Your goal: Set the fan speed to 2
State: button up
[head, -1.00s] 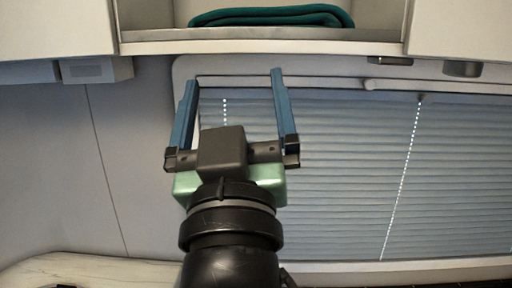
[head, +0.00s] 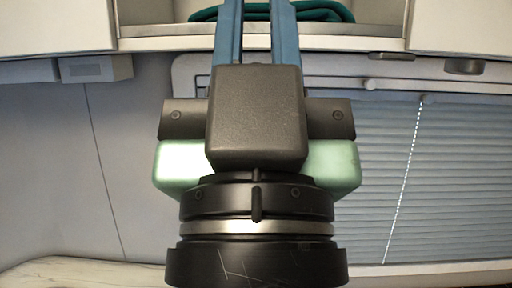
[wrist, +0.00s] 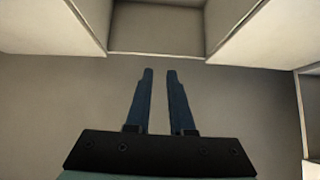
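I cannot make out a fan or a fan speed control for certain in either view. My gripper (head: 256,8) is raised in the middle of the head view, its blue fingers pointing up and running past the top edge. In the wrist view my gripper (wrist: 160,72) shows both fingers fairly close together with a clear gap between them. Nothing is between the fingers. The fingertips are in front of a plain pale surface, below an open cubby.
An open shelf (head: 160,44) with a folded teal cloth (head: 325,12) is above, between white cabinets (head: 55,28). A small grey box (head: 96,68) hangs under the left cabinet. A blind (head: 455,170) covers the window at right. A pale counter (head: 75,270) is at lower left.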

grip_shut()
dwell(1.1)
